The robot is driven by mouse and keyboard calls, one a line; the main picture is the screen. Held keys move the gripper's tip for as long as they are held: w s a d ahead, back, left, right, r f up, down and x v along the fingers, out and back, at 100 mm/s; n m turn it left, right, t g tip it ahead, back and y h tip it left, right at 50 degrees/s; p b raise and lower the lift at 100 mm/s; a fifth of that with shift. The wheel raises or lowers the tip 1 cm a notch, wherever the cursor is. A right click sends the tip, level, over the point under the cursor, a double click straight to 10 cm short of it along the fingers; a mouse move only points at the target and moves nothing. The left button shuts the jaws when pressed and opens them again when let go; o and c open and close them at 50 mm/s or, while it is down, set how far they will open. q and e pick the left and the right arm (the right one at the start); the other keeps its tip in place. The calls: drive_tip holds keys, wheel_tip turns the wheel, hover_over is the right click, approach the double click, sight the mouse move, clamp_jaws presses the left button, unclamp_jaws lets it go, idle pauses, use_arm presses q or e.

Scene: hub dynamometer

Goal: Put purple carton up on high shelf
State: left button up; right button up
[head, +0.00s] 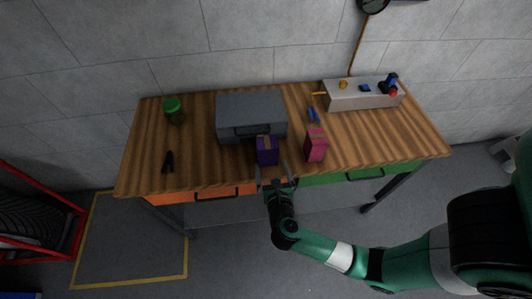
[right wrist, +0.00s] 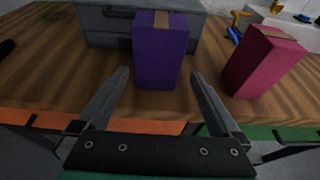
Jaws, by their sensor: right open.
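The purple carton (head: 267,151) stands upright on the wooden table near its front edge, just in front of a grey box. It has a tan strip on top. In the right wrist view the purple carton (right wrist: 160,52) is straight ahead, beyond the fingertips. My right gripper (head: 272,172) is open and empty at the table's front edge, with its two fingers (right wrist: 160,82) pointing at the carton and spread wider than it. I see no contact between them. My left gripper is not in view. No high shelf can be made out in these views.
A magenta carton (head: 316,145) stands close on the right of the purple one. The grey box (head: 251,114) is right behind. A control box (head: 362,94), a blue tool (head: 313,115), a green-lidded jar (head: 174,110) and a black tool (head: 168,161) are also on the table (head: 207,160).

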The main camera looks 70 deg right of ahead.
sight(269, 159)
drive_tip(key=x, duration=0.3)
drive_tip(key=shift+w, duration=0.1)
drive_tip(key=b+x, duration=0.2)
drive_tip(key=x, duration=0.3)
drive_tip(key=shift+w+f, duration=0.1)
drive_tip(key=c, duration=1.2)
